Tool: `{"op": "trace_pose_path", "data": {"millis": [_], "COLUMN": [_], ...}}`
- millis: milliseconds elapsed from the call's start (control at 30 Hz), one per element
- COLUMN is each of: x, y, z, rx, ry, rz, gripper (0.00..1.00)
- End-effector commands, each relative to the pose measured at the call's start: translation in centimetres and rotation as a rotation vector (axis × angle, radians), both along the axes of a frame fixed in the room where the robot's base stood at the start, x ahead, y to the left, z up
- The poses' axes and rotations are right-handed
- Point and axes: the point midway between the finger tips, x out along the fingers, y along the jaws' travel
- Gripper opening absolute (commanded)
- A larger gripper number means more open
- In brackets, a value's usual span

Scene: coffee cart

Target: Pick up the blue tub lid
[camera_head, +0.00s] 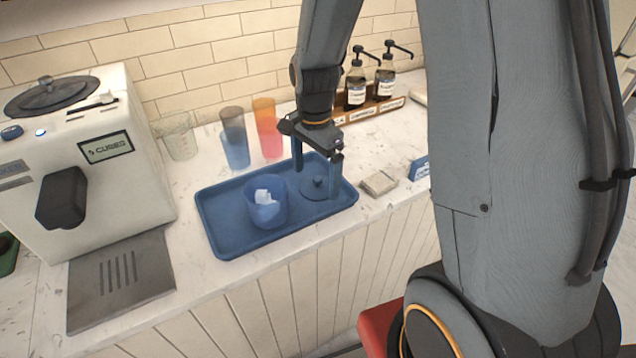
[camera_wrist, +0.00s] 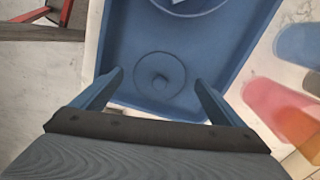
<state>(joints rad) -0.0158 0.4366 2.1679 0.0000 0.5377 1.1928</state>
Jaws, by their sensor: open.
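The blue tub lid (camera_head: 314,185) is a round disc with a small knob, lying flat on the right part of the blue tray (camera_head: 228,246). It also shows in the wrist view (camera_wrist: 160,76), between and just beyond my fingertips. My gripper (camera_head: 318,172) is open and empty, pointing down over the lid, with one finger to each side of it. In the wrist view my gripper (camera_wrist: 158,78) does not visibly touch the lid. The blue tub (camera_head: 267,207) stands open beside the lid on the tray, with white pieces inside.
Cups (camera_head: 235,140) and a clear jug (camera_head: 178,138) stand behind the tray. Two pump bottles (camera_head: 356,85) sit in a wooden rack at the back right. A small pale block (camera_head: 379,183) lies right of the tray.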

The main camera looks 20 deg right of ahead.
Motion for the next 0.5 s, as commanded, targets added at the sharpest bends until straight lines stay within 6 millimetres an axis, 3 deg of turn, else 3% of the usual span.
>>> {"op": "trace_pose_path", "data": {"millis": [133, 400, 500], "x": [-0.07, -0.01, -0.01], "y": [-0.12, -0.11, -0.11], "z": [-1.16, -1.39, -1.38], "rx": [0.0, 0.0, 0.0], "ry": [0.001, -0.001, -0.001], "rz": [-0.002, -0.001, -0.001], "gripper": [0.93, 0.93, 0.78]}}
